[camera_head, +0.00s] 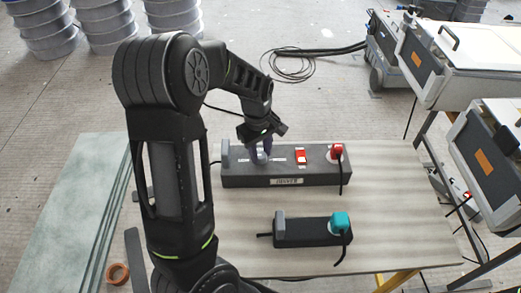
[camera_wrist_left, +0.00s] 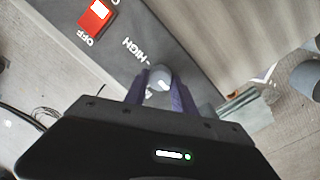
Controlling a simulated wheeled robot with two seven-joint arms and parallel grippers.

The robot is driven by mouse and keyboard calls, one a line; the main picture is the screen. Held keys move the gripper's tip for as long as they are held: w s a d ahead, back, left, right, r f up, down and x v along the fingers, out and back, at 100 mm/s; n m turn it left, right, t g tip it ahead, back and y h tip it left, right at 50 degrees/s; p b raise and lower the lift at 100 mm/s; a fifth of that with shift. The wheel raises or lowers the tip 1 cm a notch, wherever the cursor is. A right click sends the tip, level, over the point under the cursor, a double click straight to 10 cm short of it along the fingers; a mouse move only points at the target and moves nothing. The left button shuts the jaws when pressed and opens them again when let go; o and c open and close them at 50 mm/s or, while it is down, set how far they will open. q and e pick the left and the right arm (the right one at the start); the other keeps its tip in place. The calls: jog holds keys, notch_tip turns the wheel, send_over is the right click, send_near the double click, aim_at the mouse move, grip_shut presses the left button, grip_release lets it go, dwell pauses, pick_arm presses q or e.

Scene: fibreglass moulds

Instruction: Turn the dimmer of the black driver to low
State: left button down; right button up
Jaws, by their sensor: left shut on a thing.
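The black driver (camera_head: 300,178) is a long dark box with a label plate on its front, lying on the table. Its pale dimmer knob (camera_wrist_left: 158,80) shows in the left wrist view beside the printed word HIGH. My left gripper (camera_head: 260,154) comes down over the left part of the driver's top. Its purple fingers are shut on the knob, one on each side, and partly hide it. A red switch (camera_wrist_left: 95,17) with the word OFF is farther along the same face. The LOW marking is not readable. My right gripper is not in view.
A red plug (camera_head: 337,150) with a cable is at the driver's right end. A smaller dark box (camera_head: 300,233) with a teal plug (camera_head: 340,221) lies in front. A tape roll (camera_head: 117,273) is at lower left. The right part of the table (camera_head: 400,220) is clear.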

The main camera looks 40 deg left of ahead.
aim_at(260, 156)
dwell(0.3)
pick_arm(q)
jog(key=c, duration=1)
grip_release()
jog(key=shift+c, duration=0.2)
jog(key=shift+r, duration=0.1)
jog(key=shift+s+r, duration=0.2)
jog(key=shift+r, duration=3.6)
